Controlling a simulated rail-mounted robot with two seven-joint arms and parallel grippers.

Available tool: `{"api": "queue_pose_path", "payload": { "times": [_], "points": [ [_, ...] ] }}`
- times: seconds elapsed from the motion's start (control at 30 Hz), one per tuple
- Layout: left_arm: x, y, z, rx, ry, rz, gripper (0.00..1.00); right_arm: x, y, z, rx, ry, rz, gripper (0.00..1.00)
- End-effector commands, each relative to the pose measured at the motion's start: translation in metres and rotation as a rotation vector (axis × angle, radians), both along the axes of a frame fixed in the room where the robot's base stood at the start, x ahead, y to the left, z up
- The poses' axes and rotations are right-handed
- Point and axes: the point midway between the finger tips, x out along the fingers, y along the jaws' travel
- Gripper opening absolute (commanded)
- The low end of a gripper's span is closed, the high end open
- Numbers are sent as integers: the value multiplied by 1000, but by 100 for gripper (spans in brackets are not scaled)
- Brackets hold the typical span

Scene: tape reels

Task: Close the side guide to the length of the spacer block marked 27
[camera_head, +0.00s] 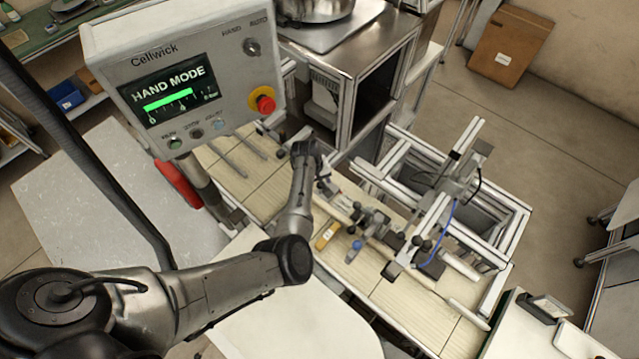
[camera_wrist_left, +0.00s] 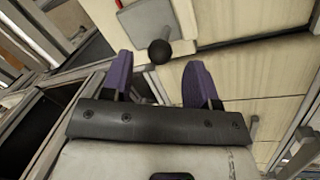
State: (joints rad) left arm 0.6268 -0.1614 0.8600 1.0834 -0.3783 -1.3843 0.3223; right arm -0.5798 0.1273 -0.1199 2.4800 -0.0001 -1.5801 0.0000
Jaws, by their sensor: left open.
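My left gripper (camera_head: 325,186) is at the conveyor, above its slatted bed, near the rail of the side guide (camera_head: 366,217) with its dark knobs. In the left wrist view the purple fingers (camera_wrist_left: 160,62) are spread apart with nothing held. A black ball knob (camera_wrist_left: 160,52) on a grey plate (camera_wrist_left: 150,22) shows beyond and between the fingertips; I cannot tell contact. A yellow-orange block (camera_head: 327,235) lies on the bed, and a blue-topped knob (camera_head: 357,245) is to its right. No number 27 is readable. My right gripper is out of view.
The control panel (camera_head: 185,75) reads HAND MODE and stands at the upper left. An aluminium frame with a blue cable (camera_head: 440,240) rises on the right of the bed. A steel cabinet (camera_head: 350,75) is behind. Open bed (camera_head: 245,180) lies left of the gripper.

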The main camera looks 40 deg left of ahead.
Motion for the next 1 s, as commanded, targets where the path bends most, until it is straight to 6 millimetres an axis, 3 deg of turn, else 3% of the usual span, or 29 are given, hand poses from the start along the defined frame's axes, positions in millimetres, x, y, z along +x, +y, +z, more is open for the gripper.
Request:
{"api": "queue_pose_path", "payload": {
  "times": [0.3, 0.7, 1.0],
  "points": [
    [4, -2, -25, 0, 0, 0, 54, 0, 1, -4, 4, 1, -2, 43],
    [5, -2, -27, 1, -1, 0, 53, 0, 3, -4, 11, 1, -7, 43],
    [4, -3, -27, 1, -1, 0, 24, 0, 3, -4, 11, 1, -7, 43]
  ]
}}
